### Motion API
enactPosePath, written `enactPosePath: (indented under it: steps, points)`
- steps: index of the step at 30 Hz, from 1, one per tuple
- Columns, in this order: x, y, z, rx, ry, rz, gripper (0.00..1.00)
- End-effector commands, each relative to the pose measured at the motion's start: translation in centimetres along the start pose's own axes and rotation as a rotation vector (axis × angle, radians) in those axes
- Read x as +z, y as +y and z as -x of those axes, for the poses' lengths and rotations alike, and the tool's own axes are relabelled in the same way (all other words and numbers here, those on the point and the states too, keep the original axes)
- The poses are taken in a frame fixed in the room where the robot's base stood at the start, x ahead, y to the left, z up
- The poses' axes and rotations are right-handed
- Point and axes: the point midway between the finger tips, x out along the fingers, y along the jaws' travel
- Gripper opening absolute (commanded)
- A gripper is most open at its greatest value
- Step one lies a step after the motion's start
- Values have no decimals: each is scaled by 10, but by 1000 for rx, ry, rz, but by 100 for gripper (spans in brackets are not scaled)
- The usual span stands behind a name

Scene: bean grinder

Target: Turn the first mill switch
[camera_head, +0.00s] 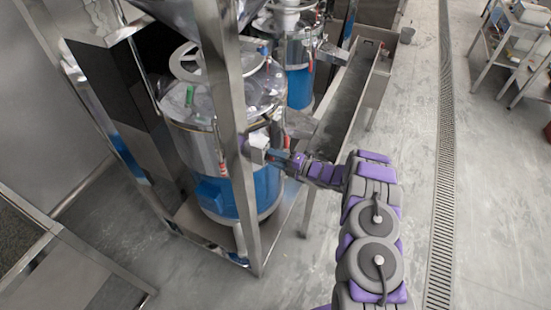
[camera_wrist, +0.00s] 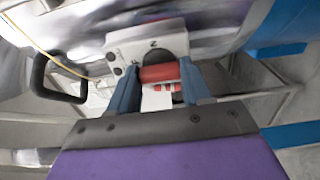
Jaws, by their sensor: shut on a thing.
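The first mill (camera_head: 190,140) is a steel and blue drum standing in a metal frame. Its switch sits on a pale box (camera_head: 259,139) on the drum's side; the box also shows in the wrist view (camera_wrist: 122,45). The red switch knob (camera_wrist: 158,73) lies between the two blue fingers of my gripper (camera_wrist: 160,80), which are shut on it. In the head view my gripper (camera_head: 268,156) reaches the mill from the right, and the knob cannot be made out there.
A steel frame post (camera_head: 232,110) stands close to the left of my gripper. A second blue mill (camera_head: 298,85) is behind, with a long metal trough (camera_head: 345,95) beside it. A black handle (camera_wrist: 40,78) shows at the left in the wrist view. Open floor (camera_head: 415,130) lies to the right.

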Motion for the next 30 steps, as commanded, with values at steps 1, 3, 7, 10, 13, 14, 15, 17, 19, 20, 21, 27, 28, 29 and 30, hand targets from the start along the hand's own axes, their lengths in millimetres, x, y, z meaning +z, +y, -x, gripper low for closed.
enactPosePath:
  steps: [1, 3, 7, 10, 13, 14, 15, 17, 19, 20, 21, 27, 28, 29, 30]
  points:
    - [2, -3, 4, -5, -10, -3, 18]
    - [3, -3, 4, -6, -11, -4, 18]
    - [3, -4, 4, -7, -12, -8, 18]
    - [4, -4, 4, -7, -12, -25, 18]
    - [4, -3, 5, -7, -12, -56, 18]
    - [4, -3, 5, -8, -13, -68, 18]
    - [4, -3, 5, -7, -14, -89, 18]
    - [5, -2, 5, -7, -15, -124, 18]
    - [5, -2, 5, -6, -15, -173, 18]
    - [5, -2, 5, -6, -15, -197, 18]
    - [6, -2, 6, -6, -16, -231, 19]
    - [5, -4, 5, -6, -17, -419, 19]
    - [6, -5, 6, -6, -18, -447, 18]
    - [6, -5, 6, -5, -19, -476, 18]
    - [6, -5, 6, -5, -19, -515, 18]
